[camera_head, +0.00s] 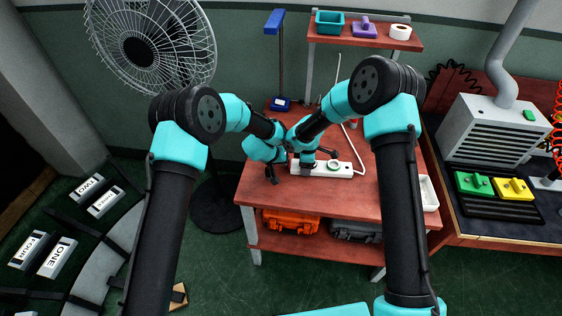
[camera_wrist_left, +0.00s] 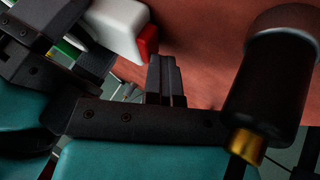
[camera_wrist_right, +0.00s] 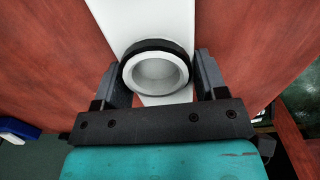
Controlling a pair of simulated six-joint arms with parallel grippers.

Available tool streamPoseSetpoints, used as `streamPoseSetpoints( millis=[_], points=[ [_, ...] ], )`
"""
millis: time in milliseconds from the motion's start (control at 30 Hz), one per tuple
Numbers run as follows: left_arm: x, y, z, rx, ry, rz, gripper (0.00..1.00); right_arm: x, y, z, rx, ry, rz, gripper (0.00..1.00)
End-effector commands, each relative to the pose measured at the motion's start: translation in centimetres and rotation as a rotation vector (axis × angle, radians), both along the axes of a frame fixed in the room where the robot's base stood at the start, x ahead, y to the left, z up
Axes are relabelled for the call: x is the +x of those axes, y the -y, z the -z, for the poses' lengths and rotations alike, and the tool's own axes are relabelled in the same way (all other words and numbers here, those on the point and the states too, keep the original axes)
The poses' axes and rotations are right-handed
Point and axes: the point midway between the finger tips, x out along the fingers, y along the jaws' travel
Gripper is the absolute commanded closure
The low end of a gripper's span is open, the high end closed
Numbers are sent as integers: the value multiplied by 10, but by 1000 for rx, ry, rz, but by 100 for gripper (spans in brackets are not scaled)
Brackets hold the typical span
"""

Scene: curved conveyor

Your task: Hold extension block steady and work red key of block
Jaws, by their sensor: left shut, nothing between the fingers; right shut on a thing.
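The white extension block (camera_head: 342,171) lies on the red-brown table, a cord running from its right end. My right gripper (camera_head: 308,171) is shut on the block. In the right wrist view its fingers (camera_wrist_right: 162,85) stand on both sides of a round white socket (camera_wrist_right: 158,72) with a dark rim. The red key (camera_wrist_left: 148,42) shows at the block's end in the left wrist view. My left gripper (camera_wrist_left: 166,80) is shut and empty, its fingertips close beside the red key with a small gap. In the head view, the left gripper (camera_head: 272,178) is off the block's left end.
A black cylinder with a brass band (camera_wrist_left: 285,75) stands close at the right in the left wrist view. A blue lamp (camera_head: 279,60) stands at the table's back left, and a white tray (camera_head: 428,193) at the right. The front of the table is clear.

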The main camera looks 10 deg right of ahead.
Motion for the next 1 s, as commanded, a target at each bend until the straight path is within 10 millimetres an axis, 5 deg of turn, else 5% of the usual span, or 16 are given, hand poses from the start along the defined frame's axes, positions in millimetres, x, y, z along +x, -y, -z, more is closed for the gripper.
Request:
streamPoseSetpoints(
  millis=[367,700,1000],
  points=[
    [-8,6,3,5,-7,18,100,1,-9,0,1,1,-12,72],
    [7,-40,1,1,-3,0,100,1,-7,0,2,2,-10,72],
    [-6,-68,-43,1,1,2,100,1,-5,0,1,1,-7,72]
  ],
)
